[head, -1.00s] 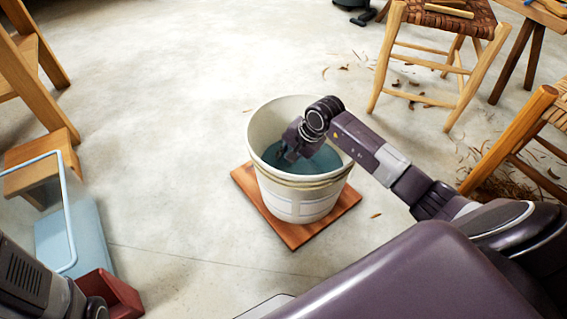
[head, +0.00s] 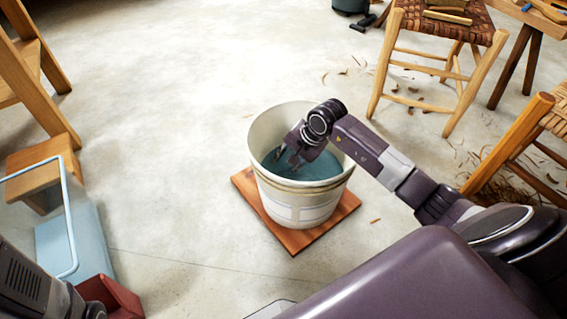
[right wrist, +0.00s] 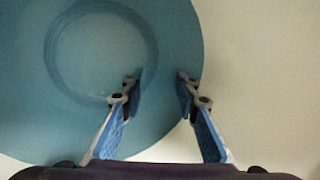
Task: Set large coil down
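A cream bucket (head: 300,205) holds teal water (head: 325,166) and stands on a square wooden board. My right gripper (head: 287,160) reaches down inside the bucket over the water. In the right wrist view its two fingers (right wrist: 160,78) are apart with nothing between them. Below them the teal water (right wrist: 35,95) shows a faint round ring (right wrist: 101,48); I cannot tell whether this is a coil or the bucket's bottom. No coil shows clearly in either view. Part of my left arm shows at the lower left, but its fingers are not visible.
The wooden board (head: 336,213) lies on bare concrete. A clear-sided container with a blue base (head: 80,235) and a dark red box (head: 115,297) are at the lower left. Wooden chairs (head: 445,60) stand at the right, with shavings around them. Open floor lies left of the bucket.

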